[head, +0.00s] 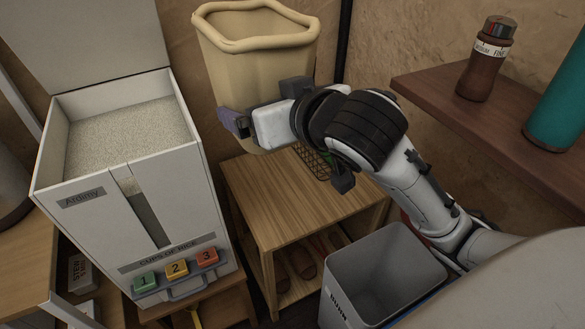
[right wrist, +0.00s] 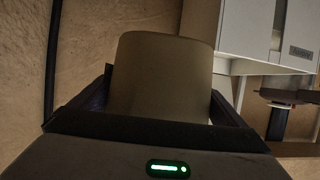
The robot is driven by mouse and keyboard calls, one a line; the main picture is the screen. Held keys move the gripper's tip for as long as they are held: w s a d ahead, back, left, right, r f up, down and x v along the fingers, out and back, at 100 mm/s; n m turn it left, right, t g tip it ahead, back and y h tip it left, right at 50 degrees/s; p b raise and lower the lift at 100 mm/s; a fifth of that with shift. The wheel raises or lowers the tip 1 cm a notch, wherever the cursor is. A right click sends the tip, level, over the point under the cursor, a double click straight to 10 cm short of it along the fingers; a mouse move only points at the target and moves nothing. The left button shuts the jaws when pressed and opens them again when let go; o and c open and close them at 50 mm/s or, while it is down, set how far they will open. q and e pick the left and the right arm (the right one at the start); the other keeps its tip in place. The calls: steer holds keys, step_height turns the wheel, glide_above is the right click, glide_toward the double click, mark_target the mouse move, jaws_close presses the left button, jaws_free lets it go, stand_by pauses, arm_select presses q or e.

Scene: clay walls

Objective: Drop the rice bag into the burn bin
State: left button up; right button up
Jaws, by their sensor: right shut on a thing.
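The rice bag (head: 255,62) is a tall tan bag with an open, rolled rim, upright at the top of the head view. My right gripper (head: 238,122) reaches in from the right and is shut on its lower part. In the right wrist view the bag (right wrist: 163,75) fills the space between the jaws. The arm hides the bag's lower right side, and I cannot tell if its base touches the wooden stand. The burn bin (head: 345,290) is a grey open box marked BURN at the lower middle, under my right forearm; its visible inside looks empty. My left gripper is not in view.
A white rice dispenser (head: 185,190) with numbered buttons stands left of the bag. A slatted wooden stand (head: 285,195), mostly bare on top, lies between it and the bin. A shelf (head: 480,125) at right holds a brown bottle (head: 484,70) and a teal container (head: 560,100).

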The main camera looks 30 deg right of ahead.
steer(key=w+d+f+b, duration=0.2)
steer(key=w+f+b, duration=0.15)
steer(key=f, duration=0.35)
steer(key=w+d+f+b, duration=0.25)
steer(key=f+b, duration=0.25)
steer(key=f, duration=0.3)
steer(key=h+b, duration=0.1)
steer(key=b, duration=0.9)
glide_above(290, 203)
step_height(290, 203, down, 21)
steer(key=shift+m, duration=0.3)
step_height(290, 203, down, 6)
steer(key=shift+r+b, duration=0.1)
steer(key=shift+b, duration=0.75)
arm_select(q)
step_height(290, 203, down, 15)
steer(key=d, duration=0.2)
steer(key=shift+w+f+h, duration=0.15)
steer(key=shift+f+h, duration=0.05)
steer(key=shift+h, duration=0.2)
arm_select(e)
steer(key=o, duration=0.9)
steer(key=shift+c, duration=0.2)
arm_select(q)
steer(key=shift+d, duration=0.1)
arm_select(e)
steer(key=shift+o, duration=0.4)
